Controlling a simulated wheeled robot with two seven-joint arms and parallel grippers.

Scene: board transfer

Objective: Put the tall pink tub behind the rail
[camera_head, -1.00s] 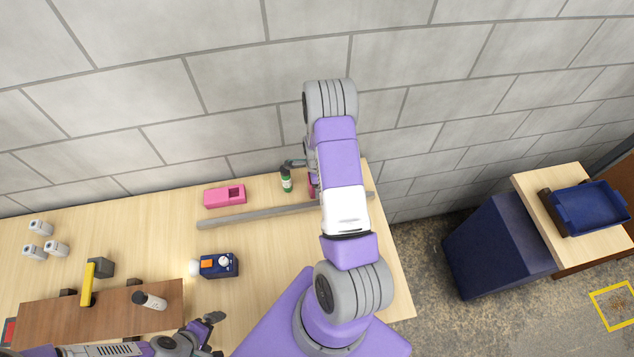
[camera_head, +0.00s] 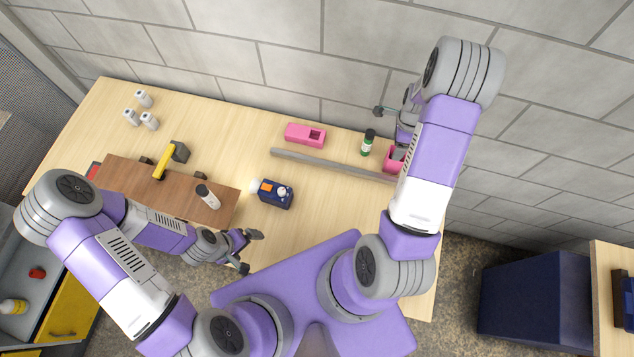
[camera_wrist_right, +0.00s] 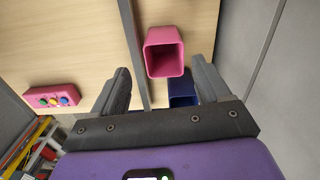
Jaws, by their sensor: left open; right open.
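The tall pink tub (camera_head: 392,157) stands behind the rail (camera_head: 325,163), on the wall side near its right end. My right arm partly hides it in the head view. In the right wrist view the tub (camera_wrist_right: 163,52) shows its open mouth, beside the rail (camera_wrist_right: 133,40) and apart from it. My right gripper (camera_head: 388,132) is open, close to the tub. Its fingers (camera_wrist_right: 158,88) stand either side of the tub in the picture, with no clear contact. My left gripper (camera_head: 250,251) is open and empty near the table's front edge.
A green bottle (camera_head: 368,142) and a pink box (camera_head: 305,135) stand behind the rail. A navy device (camera_head: 276,194) is in front. A brown board (camera_head: 140,184) bears a bottle (camera_head: 208,196). A pink block with knobs (camera_wrist_right: 54,96) shows in the wrist view. The wall is close behind.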

